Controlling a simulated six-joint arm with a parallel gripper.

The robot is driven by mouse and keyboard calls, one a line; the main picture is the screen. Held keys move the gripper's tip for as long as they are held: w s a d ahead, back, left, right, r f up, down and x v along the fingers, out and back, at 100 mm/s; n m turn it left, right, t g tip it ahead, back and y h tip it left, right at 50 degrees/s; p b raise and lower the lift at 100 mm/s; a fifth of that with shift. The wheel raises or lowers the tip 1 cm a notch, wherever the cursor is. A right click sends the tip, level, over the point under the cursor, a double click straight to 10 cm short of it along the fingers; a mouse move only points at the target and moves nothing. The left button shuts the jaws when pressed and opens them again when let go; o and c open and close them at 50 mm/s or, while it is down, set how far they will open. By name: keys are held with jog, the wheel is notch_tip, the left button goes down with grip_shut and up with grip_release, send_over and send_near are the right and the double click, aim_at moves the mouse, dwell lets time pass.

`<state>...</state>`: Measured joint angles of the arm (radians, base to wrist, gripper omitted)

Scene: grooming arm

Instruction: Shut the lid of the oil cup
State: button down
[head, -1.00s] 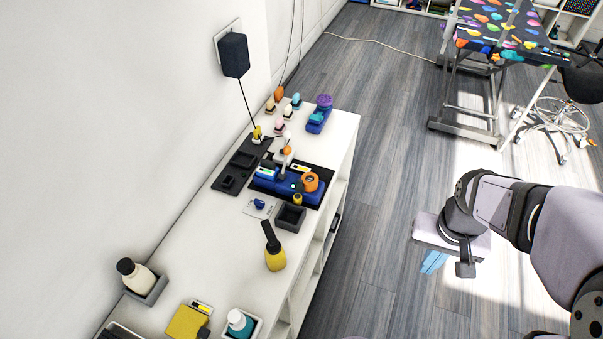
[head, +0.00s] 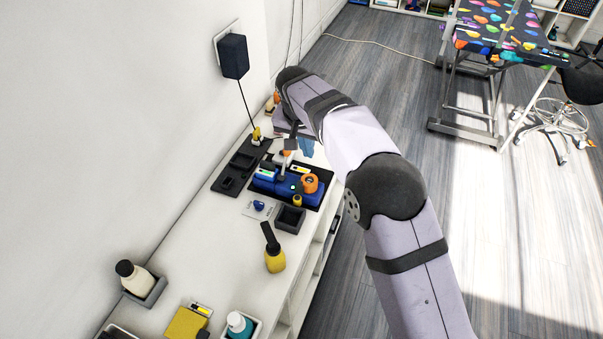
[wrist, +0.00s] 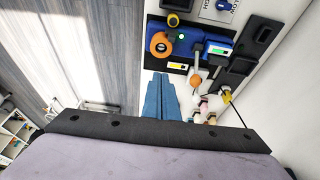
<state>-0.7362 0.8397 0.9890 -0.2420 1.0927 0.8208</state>
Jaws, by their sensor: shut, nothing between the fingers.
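My gripper (wrist: 161,80) is shut and empty, its blue fingers side by side in the wrist view. In the head view the gripper (head: 306,148) shows partly below my forearm, over the far end of the white counter. The blue station (head: 270,188) sits just nearer, with an orange round part (head: 310,183) on it; the station also shows in the wrist view (wrist: 204,40). A small yellow, dark-topped cup-like piece (head: 297,200) is at its near edge, also in the wrist view (wrist: 172,20). I cannot tell whether this is the oil cup or how its lid stands.
A dark tray (head: 228,180) lies along the wall side. A dark open box (head: 290,219) and a yellow bottle with a black cap (head: 275,258) stand nearer. Small bottles (wrist: 208,105) crowd near my fingers in the wrist view. The middle of the white counter (head: 215,250) is mostly clear.

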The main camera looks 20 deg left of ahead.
aim_at(300, 187)
jog(key=p+x, duration=0.1)
jog(key=x, duration=0.2)
jog(key=a+p+x, duration=0.1)
jog(key=x, duration=0.2)
jog(key=p+x, duration=0.1)
jog(key=x, duration=0.3)
jog(key=shift+a, duration=0.15)
jog(key=shift+s+r+p, duration=0.1)
jog(key=shift+s+p, duration=0.2)
jog(key=shift+p, duration=0.1)
jog(key=shift+s+r+p, duration=0.1)
jog(key=shift+s+p, duration=0.4)
jog(key=shift+s, duration=0.55)
jog(key=shift+s+p, duration=0.3)
jog(key=shift+s, duration=0.35)
